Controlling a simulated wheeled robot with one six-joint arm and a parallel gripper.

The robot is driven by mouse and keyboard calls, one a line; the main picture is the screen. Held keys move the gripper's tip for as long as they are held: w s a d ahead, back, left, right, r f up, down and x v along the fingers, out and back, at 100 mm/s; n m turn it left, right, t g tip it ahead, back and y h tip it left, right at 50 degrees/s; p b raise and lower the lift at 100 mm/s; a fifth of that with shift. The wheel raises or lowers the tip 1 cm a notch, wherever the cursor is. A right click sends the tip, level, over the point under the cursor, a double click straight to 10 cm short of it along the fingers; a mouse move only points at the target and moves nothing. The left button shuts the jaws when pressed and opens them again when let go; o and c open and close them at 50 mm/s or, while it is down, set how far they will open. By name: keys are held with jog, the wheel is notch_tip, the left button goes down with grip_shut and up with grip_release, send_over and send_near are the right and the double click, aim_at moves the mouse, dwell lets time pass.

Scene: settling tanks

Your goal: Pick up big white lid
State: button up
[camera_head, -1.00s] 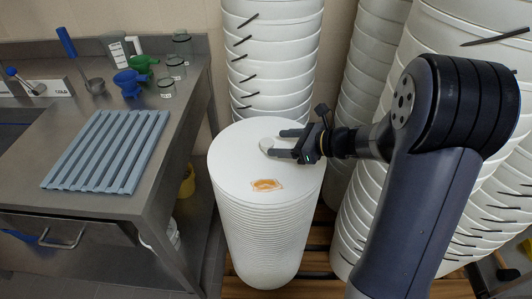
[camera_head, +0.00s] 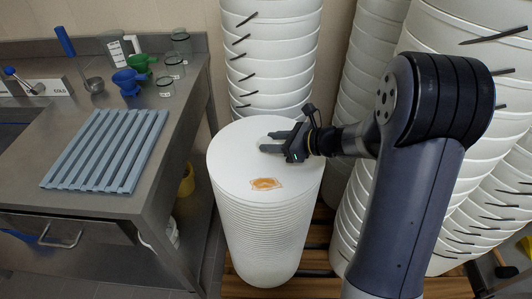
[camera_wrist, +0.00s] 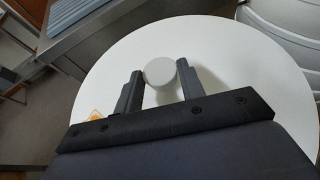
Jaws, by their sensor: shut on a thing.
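The big white lid (camera_head: 232,165) lies flat on top of a tall stack of white round pieces, with an orange patch (camera_head: 265,184) on its near part. It also fills the wrist view (camera_wrist: 235,60). Its round light-grey knob (camera_wrist: 160,71) sits between the fingers there. My gripper (camera_head: 267,142) is low over the lid's upper middle and is shut on the knob, one finger on each side. In the head view the knob is mostly hidden by the fingers. I see no gap between the lid and the stack.
Tall stacks of white buckets (camera_head: 272,60) stand behind and to the right, close to my arm. A steel bench (camera_head: 160,150) on the left holds a blue slatted rack (camera_head: 107,150), funnels (camera_head: 128,80) and glass beakers (camera_head: 166,86). A narrow gap separates bench and lid stack.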

grip_shut()
jog(key=shift+r, duration=0.1)
